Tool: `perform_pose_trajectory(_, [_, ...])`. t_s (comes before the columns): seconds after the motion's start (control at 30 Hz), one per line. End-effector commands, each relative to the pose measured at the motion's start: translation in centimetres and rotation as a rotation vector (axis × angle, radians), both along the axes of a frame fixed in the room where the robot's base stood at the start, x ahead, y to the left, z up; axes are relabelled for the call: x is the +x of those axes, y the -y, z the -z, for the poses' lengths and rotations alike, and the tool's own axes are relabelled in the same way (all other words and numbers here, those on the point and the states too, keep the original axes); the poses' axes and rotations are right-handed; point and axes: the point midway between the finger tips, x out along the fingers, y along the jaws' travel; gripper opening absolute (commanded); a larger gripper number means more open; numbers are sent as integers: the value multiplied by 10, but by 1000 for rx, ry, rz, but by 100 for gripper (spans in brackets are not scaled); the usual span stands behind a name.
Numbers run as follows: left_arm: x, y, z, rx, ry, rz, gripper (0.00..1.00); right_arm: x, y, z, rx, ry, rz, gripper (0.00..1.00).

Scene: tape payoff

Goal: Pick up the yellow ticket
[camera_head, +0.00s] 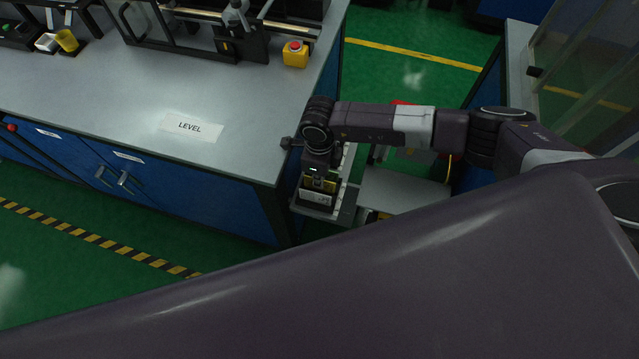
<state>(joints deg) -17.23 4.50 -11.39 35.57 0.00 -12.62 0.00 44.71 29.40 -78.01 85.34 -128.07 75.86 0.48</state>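My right gripper (318,182) hangs from the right arm just past the near right corner of the grey workbench. It points down over a light tray or platform (313,206). A small yellow patch shows at its fingers, with a white piece just below. I cannot tell whether this yellow is the ticket or part of something else, nor whether the fingers are open or shut. No yellow ticket can be made out clearly elsewhere. My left gripper is not in view.
The grey workbench (100,95) carries a white LEVEL label (190,127), a yellow box with a red button (295,54) and a black frame fixture (243,45). A yellow cup-like item (67,40) is at the far left. A grey platform (400,190) lies right of the gripper.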

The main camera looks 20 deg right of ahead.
Motion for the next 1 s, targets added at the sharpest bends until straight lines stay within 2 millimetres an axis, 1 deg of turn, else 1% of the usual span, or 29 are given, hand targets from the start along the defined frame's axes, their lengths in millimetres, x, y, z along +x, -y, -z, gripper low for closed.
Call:
perform_pose_trajectory(0.1, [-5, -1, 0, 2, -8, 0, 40, 3, 2, -1, -3, 6, 3, 0])
perform_pose_trajectory(0.37, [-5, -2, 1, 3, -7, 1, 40, 5, 3, -4, -4, 9, 3, 0])
perform_pose_trajectory(0.47, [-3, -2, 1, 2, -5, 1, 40, 6, 3, -11, -3, 12, 4, 0])
perform_pose_trajectory(0.57, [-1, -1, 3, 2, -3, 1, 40, 6, 3, -22, -3, 12, 4, 0])
perform_pose_trajectory(0.67, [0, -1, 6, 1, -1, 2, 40, 6, 2, -41, -2, 14, 2, 0])
perform_pose_trajectory(0.77, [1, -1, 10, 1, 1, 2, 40, 5, 2, -65, -2, 13, 1, 0])
perform_pose_trajectory(1.0, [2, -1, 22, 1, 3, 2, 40, 5, 1, -132, -1, 12, 1, 0])
